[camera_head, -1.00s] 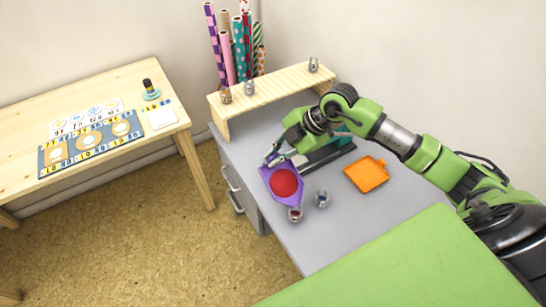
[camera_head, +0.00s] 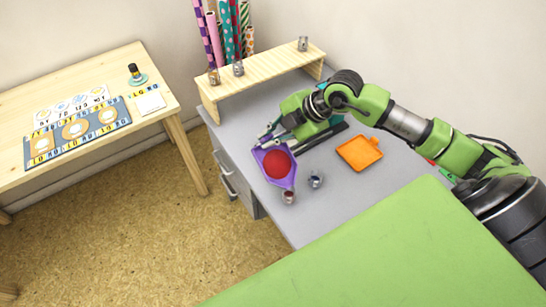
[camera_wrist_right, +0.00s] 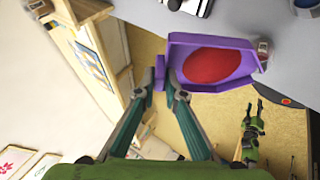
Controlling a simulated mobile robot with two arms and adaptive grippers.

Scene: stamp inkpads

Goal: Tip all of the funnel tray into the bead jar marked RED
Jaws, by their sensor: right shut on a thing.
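The purple funnel tray (camera_head: 290,181) holds a round patch of red beads (camera_head: 278,165) near the left edge of the grey desk. In the right wrist view the tray (camera_wrist_right: 215,88) looks roughly level; whether it touches the desk is unclear. My right gripper (camera_head: 264,139) is shut on the tray's tab at the end away from the spout. A small jar with reddish contents (camera_head: 288,197) stands close by the spout. Another jar with dark bluish contents (camera_head: 315,180) stands to its right. I cannot read their labels. What seems to be my left gripper (camera_wrist_right: 257,112) shows in the right wrist view, its fingers unclear.
An orange tray (camera_head: 360,153) lies on the desk to the right. A wooden shelf (camera_head: 265,75) bearing small jars stands behind my right gripper. A green surface (camera_head: 380,250) fills the front. A wooden table (camera_head: 160,107) with a blue mat stands at the left.

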